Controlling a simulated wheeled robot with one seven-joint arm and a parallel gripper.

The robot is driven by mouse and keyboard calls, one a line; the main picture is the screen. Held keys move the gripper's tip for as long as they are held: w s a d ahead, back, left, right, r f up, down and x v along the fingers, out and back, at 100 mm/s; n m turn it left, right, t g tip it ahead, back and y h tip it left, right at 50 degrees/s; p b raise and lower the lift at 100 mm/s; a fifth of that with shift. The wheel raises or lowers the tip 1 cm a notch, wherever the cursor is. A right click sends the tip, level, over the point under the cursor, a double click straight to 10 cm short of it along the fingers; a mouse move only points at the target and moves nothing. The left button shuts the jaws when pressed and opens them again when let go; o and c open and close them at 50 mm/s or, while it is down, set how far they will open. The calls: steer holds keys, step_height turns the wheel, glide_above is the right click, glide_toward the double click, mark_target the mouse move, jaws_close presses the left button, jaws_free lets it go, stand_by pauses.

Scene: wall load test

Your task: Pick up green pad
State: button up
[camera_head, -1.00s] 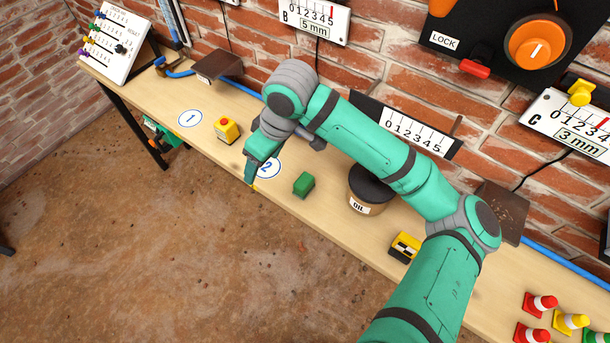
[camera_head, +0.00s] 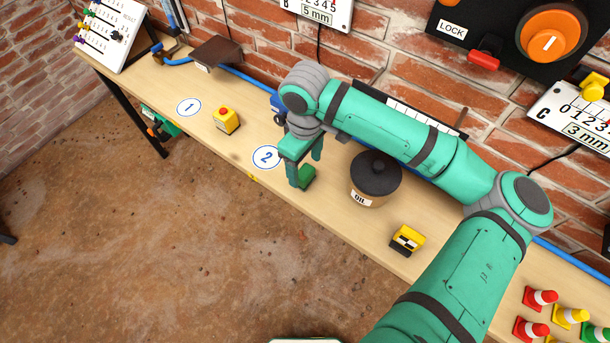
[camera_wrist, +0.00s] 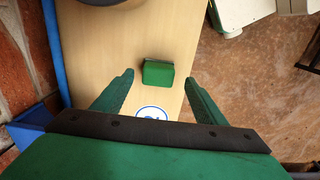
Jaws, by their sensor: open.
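The green pad (camera_head: 307,178) is a small green block on the wooden workbench, just right of the white disc marked 2 (camera_head: 266,157). My gripper (camera_head: 304,170) is above the bench at the pad, with its fingers pointing down and partly covering the pad in the head view. In the wrist view the pad (camera_wrist: 158,73) lies beyond and between the two spread fingertips of my gripper (camera_wrist: 160,80), with a clear gap on each side. The gripper is open and empty. I cannot tell its exact height over the pad.
A brown oil pot (camera_head: 371,184) with a dark lid stands close right of the pad. A yellow-and-black block (camera_head: 407,240) is farther right, and a yellow box with a red button (camera_head: 226,120) is to the left. Cones (camera_head: 540,299) stand at the lower right. A brick wall backs the bench.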

mark_target(305, 172)
steer(key=shift+w+f, duration=0.2)
steer(key=shift+f, duration=2.05)
steer(key=c, duration=1.2)
steer(key=shift+r, duration=0.55)
steer(key=r, duration=0.2)
steer(key=shift+s+r, duration=0.3)
steer(key=shift+r, duration=0.05)
steer(key=s+r, duration=0.3)
steer(key=s, duration=0.1)
steer(key=s+r, duration=0.3)
steer(key=s, duration=0.2)
steer(key=s+r, duration=0.3)
steer(key=s, duration=0.1)
steer(key=shift+s+r, duration=0.15)
